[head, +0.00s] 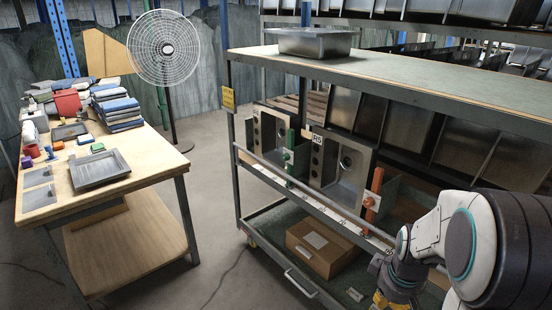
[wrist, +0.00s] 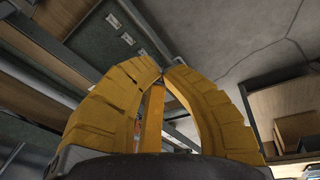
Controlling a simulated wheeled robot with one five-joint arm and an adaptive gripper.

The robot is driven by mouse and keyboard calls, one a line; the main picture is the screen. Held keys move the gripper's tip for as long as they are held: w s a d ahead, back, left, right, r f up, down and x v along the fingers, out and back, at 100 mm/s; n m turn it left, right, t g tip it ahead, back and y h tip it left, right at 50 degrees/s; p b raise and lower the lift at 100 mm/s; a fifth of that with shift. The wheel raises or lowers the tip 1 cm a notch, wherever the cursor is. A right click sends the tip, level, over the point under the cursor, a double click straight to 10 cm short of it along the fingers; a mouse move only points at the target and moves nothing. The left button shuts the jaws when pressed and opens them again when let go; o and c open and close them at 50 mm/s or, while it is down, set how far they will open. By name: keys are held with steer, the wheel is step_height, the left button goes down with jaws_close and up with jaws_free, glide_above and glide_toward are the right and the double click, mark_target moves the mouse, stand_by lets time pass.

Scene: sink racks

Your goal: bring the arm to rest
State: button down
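My arm reaches in from the right edge of the head view, folded low beside the rack. My gripper shows there only as a bit of yellow (head: 392,301) at the bottom edge. In the wrist view the two yellow fingers of my gripper (wrist: 163,73) curve in and their tips meet.
The rack (head: 410,82) stands close to my arm, with sinks (head: 345,166), an orange handle (head: 374,188) and a cardboard box (head: 322,246) on its lower shelf. A worktable (head: 150,160) with trays and cloths stands left. The floor (head: 212,190) between is clear.

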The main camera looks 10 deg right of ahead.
steer(key=s+a+r+m+p, duration=0.1)
steer(key=s+a+r+p, duration=0.2)
steer(key=r, duration=0.4)
steer(key=s+a+r+p, duration=0.4)
steer(key=s+a+r, duration=0.1)
steer(key=s+r, duration=0.1)
steer(key=s+a+r+m+y+p, duration=0.1)
steer(key=s+a+r+p, duration=0.2)
steer(key=r, duration=0.6)
steer(key=shift+s+a+m+t, duration=0.3)
steer(key=shift+s+a+t, duration=0.1)
steer(key=shift+s+a, duration=0.65)
steer(key=shift+w+r, duration=0.1)
